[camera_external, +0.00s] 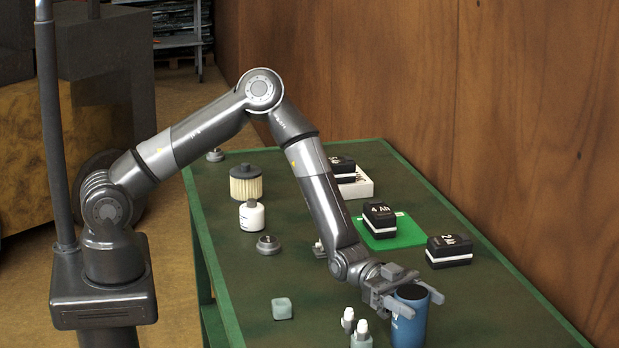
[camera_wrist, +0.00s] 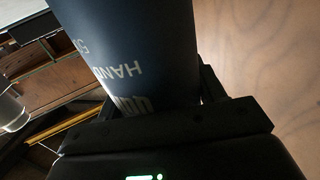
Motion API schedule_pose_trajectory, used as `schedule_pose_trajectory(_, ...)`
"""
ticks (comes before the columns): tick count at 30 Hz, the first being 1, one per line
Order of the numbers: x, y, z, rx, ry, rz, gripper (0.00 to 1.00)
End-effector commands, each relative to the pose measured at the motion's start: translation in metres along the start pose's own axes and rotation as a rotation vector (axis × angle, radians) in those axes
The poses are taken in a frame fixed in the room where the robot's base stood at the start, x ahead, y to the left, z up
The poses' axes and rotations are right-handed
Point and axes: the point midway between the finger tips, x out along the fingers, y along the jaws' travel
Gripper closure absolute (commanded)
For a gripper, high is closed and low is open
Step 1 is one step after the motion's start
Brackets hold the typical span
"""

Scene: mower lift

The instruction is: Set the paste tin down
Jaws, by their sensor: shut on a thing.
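The paste tin is a dark blue cylinder (camera_external: 411,328) with a dark top at the lower right of the external view. My gripper (camera_external: 424,304) is shut on the tin, with its fingers around the upper part. The tin looks upright. Its bottom is at or past the lower picture edge, so I cannot tell whether it touches the bench. In the wrist view the tin (camera_wrist: 130,45) fills the upper middle, with white lettering reading "HAND", between the dark fingers of my gripper (camera_wrist: 160,98).
White-capped small bottles (camera_external: 355,325) stand just left of the tin. A pale green block (camera_external: 282,308) lies further left. Black battery packs (camera_external: 449,251) (camera_external: 379,220) are behind, one on a green mat (camera_external: 404,236). The green-edged bench (camera_external: 490,300) is clear to the right.

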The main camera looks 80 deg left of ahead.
Motion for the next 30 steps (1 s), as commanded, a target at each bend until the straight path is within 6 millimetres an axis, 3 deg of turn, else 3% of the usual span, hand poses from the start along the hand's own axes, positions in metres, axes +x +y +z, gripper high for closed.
schedule_pose_trajectory(6,0.000,0.000,0.002,0.000,0.002,0.000,0.79)
schedule_pose_trajectory(7,0.000,0.000,0.003,0.000,0.000,0.000,0.35)
schedule_pose_trajectory(14,0.000,0.000,0.003,0.000,0.000,0.000,0.16)
schedule_pose_trajectory(23,0.000,0.000,0.000,0.000,0.000,0.000,0.16)
schedule_pose_trajectory(30,-0.037,-0.001,0.000,-0.001,-0.002,-0.003,0.16)
